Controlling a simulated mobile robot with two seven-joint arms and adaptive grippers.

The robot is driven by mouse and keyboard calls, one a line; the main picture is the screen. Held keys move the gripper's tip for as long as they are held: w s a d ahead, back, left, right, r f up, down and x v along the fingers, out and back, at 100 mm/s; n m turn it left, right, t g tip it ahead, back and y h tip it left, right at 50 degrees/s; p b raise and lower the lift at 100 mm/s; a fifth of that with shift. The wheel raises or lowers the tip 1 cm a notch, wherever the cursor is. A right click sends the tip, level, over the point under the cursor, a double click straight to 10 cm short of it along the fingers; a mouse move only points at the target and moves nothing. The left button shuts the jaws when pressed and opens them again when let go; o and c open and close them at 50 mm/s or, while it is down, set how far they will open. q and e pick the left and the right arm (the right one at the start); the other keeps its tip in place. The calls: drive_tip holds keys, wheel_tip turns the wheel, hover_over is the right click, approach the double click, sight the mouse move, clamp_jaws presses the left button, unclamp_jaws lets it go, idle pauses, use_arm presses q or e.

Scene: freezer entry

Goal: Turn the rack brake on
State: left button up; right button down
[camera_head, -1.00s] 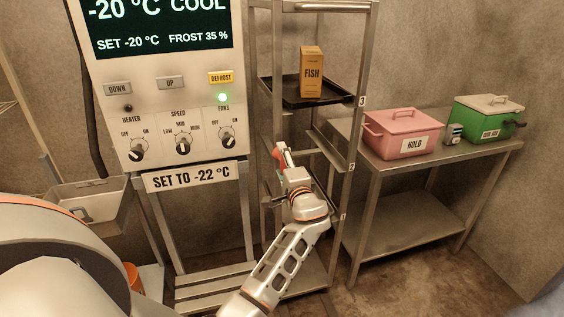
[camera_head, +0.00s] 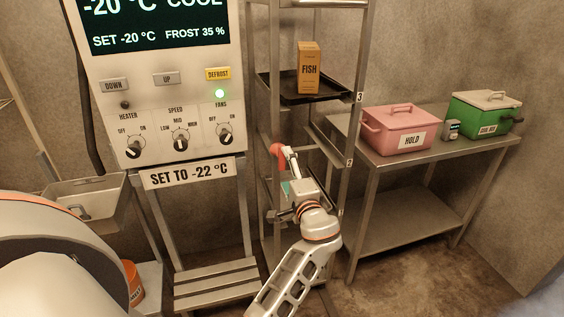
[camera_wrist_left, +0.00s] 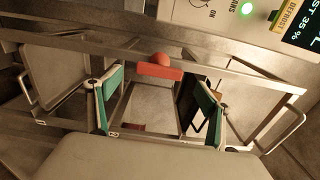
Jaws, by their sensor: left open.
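The rack (camera_head: 350,150) is a tall metal frame with shelves in the middle of the head view. A red lever-like part with a round knob (camera_head: 276,150) shows at its left side; I take it for the brake. In the wrist view the red bar and knob (camera_wrist_left: 160,68) lie ahead of the fingers, near the gap between them. My left gripper (camera_head: 279,187) is open, its green-padded fingers apart, just below the red part in the head view. The wrist view shows nothing between the pads. Contact with the red part cannot be told. My right gripper is not seen.
A control panel (camera_head: 165,115) with knobs stands left of the rack. A FISH box (camera_head: 308,70) stands on a dark tray (camera_head: 285,95) on the rack. A metal table (camera_head: 400,160) with a pink pot (camera_head: 385,138) and a green pot (camera_head: 470,112) is at right.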

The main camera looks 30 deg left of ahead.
use_arm(q)
drive_tip(key=v, duration=0.5)
idle(0.4)
drive_tip(key=s+d+f+h, duration=0.3)
drive_tip(key=s+f+h, duration=0.15)
drive_tip(key=f, duration=0.65)
drive_tip(key=s+d+f+h, duration=0.25)
drive_tip(key=f+h, duration=0.25)
drive_tip(key=f, duration=0.6)
drive_tip(key=s+d+f+n+h, duration=0.2)
drive_tip(key=s+d+f+h, duration=0.1)
drive_tip(key=s, duration=0.6)
drive_tip(key=s+d+f+n+h, duration=0.1)
drive_tip(key=s+d+f+h, duration=0.3)
drive_tip(key=s, duration=0.6)
drive_tip(key=shift+d+f+n+g, duration=0.35)
drive_tip(key=shift+d+f, duration=0.3)
drive_tip(key=shift+f, duration=0.35)
